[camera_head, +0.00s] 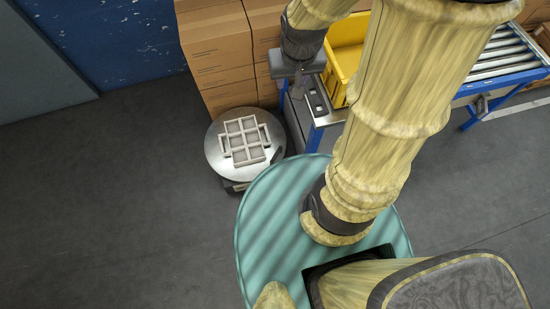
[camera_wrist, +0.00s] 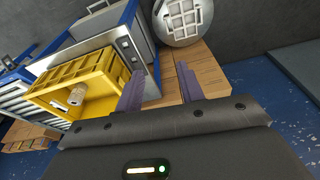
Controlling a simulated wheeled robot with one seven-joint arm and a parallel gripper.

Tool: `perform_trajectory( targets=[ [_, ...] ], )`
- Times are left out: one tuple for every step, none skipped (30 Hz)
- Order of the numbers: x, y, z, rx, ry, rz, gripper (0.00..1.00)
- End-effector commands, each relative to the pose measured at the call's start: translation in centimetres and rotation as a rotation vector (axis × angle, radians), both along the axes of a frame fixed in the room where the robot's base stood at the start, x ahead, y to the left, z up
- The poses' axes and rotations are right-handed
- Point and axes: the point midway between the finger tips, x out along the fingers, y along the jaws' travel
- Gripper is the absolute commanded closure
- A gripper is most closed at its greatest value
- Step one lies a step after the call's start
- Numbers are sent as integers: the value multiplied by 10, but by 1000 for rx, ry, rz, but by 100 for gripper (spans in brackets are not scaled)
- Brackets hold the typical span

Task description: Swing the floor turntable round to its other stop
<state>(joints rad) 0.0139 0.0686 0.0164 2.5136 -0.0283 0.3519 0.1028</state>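The floor turntable is a round silver disc (camera_head: 214,150) on a dark base, low on the floor left of centre in the head view. A pale grey tray (camera_head: 243,140) with several square compartments lies on it. A small dark part (camera_head: 277,156) shows at the disc's right edge; I cannot tell whether it is a handle. The disc also shows at the top of the wrist view (camera_wrist: 163,28). My gripper (camera_head: 298,86) is above and right of the turntable, apart from it. In the wrist view its two fingers (camera_wrist: 160,88) stand apart with nothing between them.
Cardboard boxes (camera_head: 215,50) are stacked behind the turntable. A steel-topped machine with a control panel (camera_head: 317,95), a yellow crate (camera_head: 345,58) and a roller conveyor (camera_head: 505,55) stand to the right. The crate holds a roll (camera_wrist: 77,94). Floor left of the turntable is clear.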

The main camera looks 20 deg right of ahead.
Motion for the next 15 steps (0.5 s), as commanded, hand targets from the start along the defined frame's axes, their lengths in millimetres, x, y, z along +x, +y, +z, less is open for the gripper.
perform_trajectory(
  targets=[
    [5,1,-32,2,9,-15,62],
    [7,1,-43,4,14,-28,62],
    [11,1,-55,6,18,-44,62],
    [14,1,-65,7,22,-55,62],
    [16,1,-75,8,27,-68,62],
    [20,2,-88,10,31,-84,62],
    [23,2,-98,12,35,-96,62],
    [25,2,-108,13,39,-110,62],
    [29,2,-121,15,44,-126,62],
    [32,1,-131,17,47,-139,62],
    [34,1,-141,18,51,-152,62],
    [37,1,-155,19,57,-168,62],
    [40,1,-165,21,60,-181,62],
    [42,1,-175,23,64,-195,62],
    [46,1,-188,24,68,-212,62]
  ],
)
